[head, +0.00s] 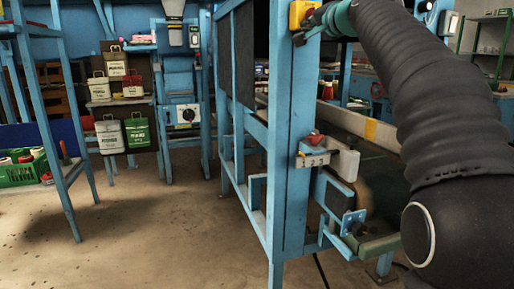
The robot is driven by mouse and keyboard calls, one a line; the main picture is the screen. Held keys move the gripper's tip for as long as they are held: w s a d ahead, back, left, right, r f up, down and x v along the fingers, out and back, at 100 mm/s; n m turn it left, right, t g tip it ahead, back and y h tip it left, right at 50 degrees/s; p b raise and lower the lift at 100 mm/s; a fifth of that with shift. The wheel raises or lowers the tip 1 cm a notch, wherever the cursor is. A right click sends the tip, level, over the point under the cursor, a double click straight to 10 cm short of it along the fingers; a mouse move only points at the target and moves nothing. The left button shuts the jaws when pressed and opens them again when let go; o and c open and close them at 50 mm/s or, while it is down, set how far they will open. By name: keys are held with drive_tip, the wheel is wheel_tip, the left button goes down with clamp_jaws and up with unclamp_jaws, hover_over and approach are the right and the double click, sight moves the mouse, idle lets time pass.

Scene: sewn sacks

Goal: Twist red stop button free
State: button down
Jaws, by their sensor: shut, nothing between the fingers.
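A yellow box (299,14) is fixed to the top of a blue post, at the upper middle of the head view. It looks like the stop button's housing. I cannot make out the red button's face; it is small and partly behind my gripper. My gripper (304,32) is shut and empty. It is at the lower right side of the yellow box, very close to it. I cannot tell whether it touches the box or the button. My dark arm comes in from the right, with a teal band at the wrist.
A blue conveyor frame (283,150) stands below the yellow box. A small counter box (313,159) with a red part on top juts from its post. The front left floor is clear.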

drive_tip(key=shift+r, duration=0.45)
drive_tip(key=shift+s+a+r, duration=0.15)
drive_tip(key=shift+a+r, duration=0.05)
drive_tip(key=shift+a, duration=0.05)
drive_tip(key=shift+s+a+f, duration=0.1)
drive_tip(key=shift+a+f, duration=0.1)
drive_tip(key=shift+s+f+b, duration=0.15)
drive_tip(key=shift+s+b, duration=0.2)
drive_tip(key=shift+s, duration=0.1)
drive_tip(key=shift+b+v, duration=1.1)
drive_tip(key=shift+v, duration=1.45)
